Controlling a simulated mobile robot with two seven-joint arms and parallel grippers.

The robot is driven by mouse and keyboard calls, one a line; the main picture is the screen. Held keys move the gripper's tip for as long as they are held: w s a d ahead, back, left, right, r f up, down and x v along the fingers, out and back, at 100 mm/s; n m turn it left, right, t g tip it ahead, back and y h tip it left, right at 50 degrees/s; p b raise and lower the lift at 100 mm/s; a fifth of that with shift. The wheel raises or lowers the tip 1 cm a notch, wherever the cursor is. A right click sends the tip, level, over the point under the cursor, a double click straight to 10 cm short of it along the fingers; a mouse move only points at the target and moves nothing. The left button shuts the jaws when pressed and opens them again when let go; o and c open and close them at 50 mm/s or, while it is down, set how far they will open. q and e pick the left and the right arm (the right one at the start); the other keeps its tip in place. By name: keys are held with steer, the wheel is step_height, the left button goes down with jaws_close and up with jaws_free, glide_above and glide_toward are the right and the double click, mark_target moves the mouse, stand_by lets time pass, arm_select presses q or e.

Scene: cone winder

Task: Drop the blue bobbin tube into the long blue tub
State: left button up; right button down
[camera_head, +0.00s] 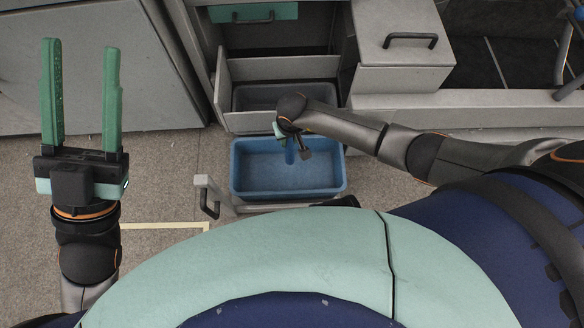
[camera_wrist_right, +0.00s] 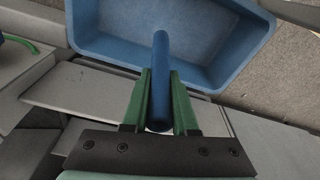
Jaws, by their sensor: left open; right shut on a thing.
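The blue bobbin tube (camera_wrist_right: 160,60) is held between the green fingers of my right gripper (camera_wrist_right: 160,95) in the right wrist view. In the head view the tube (camera_head: 290,152) shows as a small dark blue piece below the right wrist, in front of the tub. The long blue tub (camera_head: 240,185) is empty inside as far as I can see, and the held tube appears over it. The tub's rim (camera_wrist_right: 215,86) also shows in the right wrist view. My left gripper (camera_head: 80,85) is open and empty, far left of the tub.
A grey open drawer (camera_head: 225,95) with a dark container inside lies just behind the tub. A grey box with a black handle (camera_head: 410,40) stands at the back right. A grey front panel with a handle (camera_head: 207,195) is at the tub's left. Floor is clear at left.

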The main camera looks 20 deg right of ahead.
steer(key=shift+f+b, duration=0.4)
steer(key=shift+f, duration=0.55)
arm_select(q)
steer(key=shift+d+f, duration=0.1)
steer(key=shift+f, duration=0.7)
arm_select(e)
steer(key=shift+r, duration=0.1)
arm_select(q)
steer(key=shift+w, duration=0.1)
arm_select(e)
steer(key=c, duration=0.6)
jaws_free()
arm_select(q)
step_height(320, 180, up, 7)
steer(key=p, duration=0.6)
steer(key=shift+s+a+r+n+t+p, duration=0.15)
steer(key=shift+s+a+n+t+p, duration=0.05)
steer(key=shift+a+n+t+p, duration=0.2)
arm_select(e)
steer(key=r, duration=0.4)
steer(key=s+r, duration=0.1)
steer(key=r, duration=0.3)
steer(key=s+r, duration=0.1)
steer(key=r, duration=0.3)
steer(key=shift+r, duration=0.15)
arm_select(q)
steer(key=shift+a, duration=0.1)
arm_select(e)
steer(key=shift+w, duration=0.1)
